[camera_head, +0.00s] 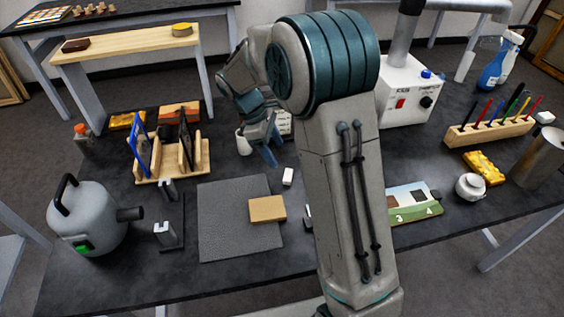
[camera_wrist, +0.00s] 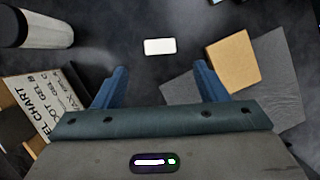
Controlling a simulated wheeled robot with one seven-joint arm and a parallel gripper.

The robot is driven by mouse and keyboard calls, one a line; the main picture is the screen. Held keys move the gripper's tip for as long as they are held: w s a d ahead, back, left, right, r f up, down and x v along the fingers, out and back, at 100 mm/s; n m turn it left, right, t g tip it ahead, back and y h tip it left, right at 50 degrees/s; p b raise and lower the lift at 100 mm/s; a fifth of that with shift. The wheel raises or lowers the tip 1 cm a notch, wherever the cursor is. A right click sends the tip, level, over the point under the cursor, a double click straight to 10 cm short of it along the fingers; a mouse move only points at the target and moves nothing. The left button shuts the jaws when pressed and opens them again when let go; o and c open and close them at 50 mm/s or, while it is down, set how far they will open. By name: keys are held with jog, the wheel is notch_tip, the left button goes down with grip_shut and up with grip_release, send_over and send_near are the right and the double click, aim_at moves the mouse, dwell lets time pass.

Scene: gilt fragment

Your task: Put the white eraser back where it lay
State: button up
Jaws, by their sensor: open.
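The white eraser (camera_head: 288,176) lies on the dark table just right of the grey mat (camera_head: 222,235). In the wrist view the eraser (camera_wrist: 160,46) lies flat, ahead of the gap between my fingers and apart from them. My gripper (camera_wrist: 160,75) is open and empty, with one blue finger on each side. In the head view my gripper (camera_head: 270,152) hangs above the table, up and left of the eraser. My arm hides part of the table to the right.
A tan block (camera_head: 267,208) lies on the mat's right edge. A gel chart (camera_wrist: 48,100) and a white cylinder (camera_wrist: 38,28) are close by on the left in the wrist view. A wooden rack (camera_head: 195,158) stands left.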

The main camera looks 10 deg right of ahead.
jog(key=s+d+r+m+t+y, duration=0.2)
jog(key=s+d+r+m, duration=0.1)
jog(key=s+r+m, duration=0.55)
jog(key=s+m+t+y, duration=0.2)
jog(key=s+m, duration=0.3)
jog(key=s, duration=0.9)
jog(key=shift+d+f+t, duration=0.25)
jog(key=shift+d+t, duration=0.15)
